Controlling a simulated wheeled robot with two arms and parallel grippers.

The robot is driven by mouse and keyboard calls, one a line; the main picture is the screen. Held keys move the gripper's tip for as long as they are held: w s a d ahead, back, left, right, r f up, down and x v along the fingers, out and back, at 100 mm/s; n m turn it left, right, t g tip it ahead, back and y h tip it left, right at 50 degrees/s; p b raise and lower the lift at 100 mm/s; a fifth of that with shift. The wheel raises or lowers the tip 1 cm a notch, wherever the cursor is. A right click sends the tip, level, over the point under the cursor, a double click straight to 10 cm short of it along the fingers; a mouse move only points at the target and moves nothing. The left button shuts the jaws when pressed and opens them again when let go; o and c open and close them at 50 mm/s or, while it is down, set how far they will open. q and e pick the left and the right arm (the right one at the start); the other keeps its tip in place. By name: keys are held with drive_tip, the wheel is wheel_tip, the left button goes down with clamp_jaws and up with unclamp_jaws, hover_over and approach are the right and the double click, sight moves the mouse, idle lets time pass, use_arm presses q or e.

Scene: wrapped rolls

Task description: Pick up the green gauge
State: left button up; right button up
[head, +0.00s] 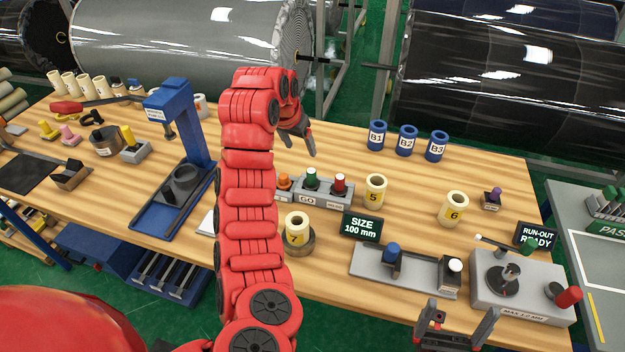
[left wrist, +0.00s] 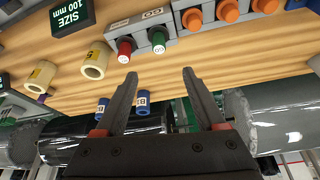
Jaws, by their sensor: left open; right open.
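The green gauge (head: 311,179) stands upright in a grey block (head: 322,201) marked GO, between an orange knob and a red gauge (head: 339,183). In the left wrist view the green gauge (left wrist: 158,40) shows ahead of the fingertips, roughly in line with the gap between them. My left gripper (head: 308,146) is behind the block in the head view, open and empty, apart from the gauge; its arm hides part of the table. My right gripper (head: 457,322) is open and empty at the table's front edge.
Yellow-labelled rolls 5 (head: 375,190), 6 (head: 454,208) and 7 (head: 297,229) stand around the block. Blue rolls B1 (head: 376,135), B2 and B3 stand behind. A size display (head: 362,226) is in front. A blue press (head: 180,150) stands left. Bare wood lies behind the block.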

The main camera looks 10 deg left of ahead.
use_arm(q)
drive_tip(key=b, duration=0.1)
approach(311, 171)
drive_tip(key=p+x, duration=0.1)
drive_tip(key=x, duration=0.4)
drive_tip(key=shift+w+a+r, duration=0.1)
drive_tip(key=shift+w+a, duration=0.05)
drive_tip(key=shift+w+f, duration=0.1)
drive_tip(key=shift+f, duration=0.2)
drive_tip(key=p+x, duration=0.3)
drive_tip(key=x, duration=0.1)
drive_tip(key=shift+f, duration=0.7)
drive_tip(key=shift+c, duration=0.2)
clamp_jaws()
